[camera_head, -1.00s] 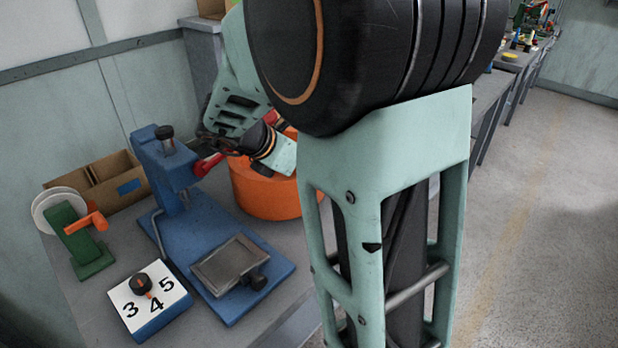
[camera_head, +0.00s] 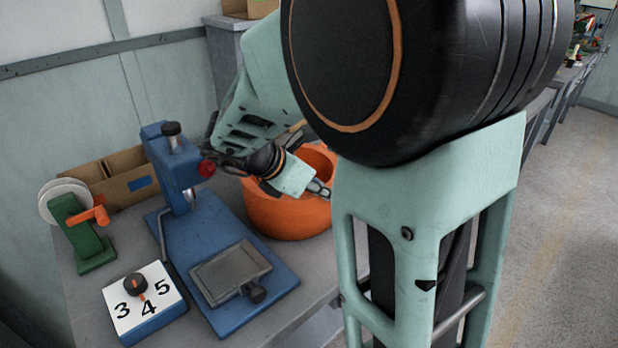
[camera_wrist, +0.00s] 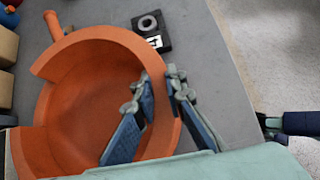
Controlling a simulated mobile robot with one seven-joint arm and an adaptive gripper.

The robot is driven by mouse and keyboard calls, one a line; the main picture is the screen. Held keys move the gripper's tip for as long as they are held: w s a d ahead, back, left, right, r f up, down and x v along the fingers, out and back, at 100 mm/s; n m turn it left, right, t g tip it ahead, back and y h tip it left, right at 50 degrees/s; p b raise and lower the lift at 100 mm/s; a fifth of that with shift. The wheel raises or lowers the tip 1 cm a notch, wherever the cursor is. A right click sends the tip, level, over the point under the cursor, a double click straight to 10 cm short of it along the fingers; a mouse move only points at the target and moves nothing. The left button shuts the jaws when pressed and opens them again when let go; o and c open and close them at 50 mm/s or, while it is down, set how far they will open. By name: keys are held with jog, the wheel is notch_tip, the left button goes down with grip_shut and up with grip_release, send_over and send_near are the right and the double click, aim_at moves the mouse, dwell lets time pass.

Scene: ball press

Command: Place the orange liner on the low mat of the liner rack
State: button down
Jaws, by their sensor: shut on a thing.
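In the head view my gripper (camera_head: 318,188) is at the liner's rim, partly hidden. I cannot tell whether the liner touches the bench. No liner rack or low mat is clearly recognisable.
The blue press (camera_head: 178,165) with its grey plate (camera_head: 232,272) stands left of the liner. A numbered dial box (camera_head: 145,303), a green stand (camera_head: 82,232) and a cardboard box (camera_head: 125,180) are further left. A dark block with a ring (camera_wrist: 151,30) stands beyond the liner.

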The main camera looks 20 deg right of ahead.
jog(key=c, duration=2.4)
grip_release()
jog(key=shift+f, duration=0.15)
jog(key=o, duration=0.4)
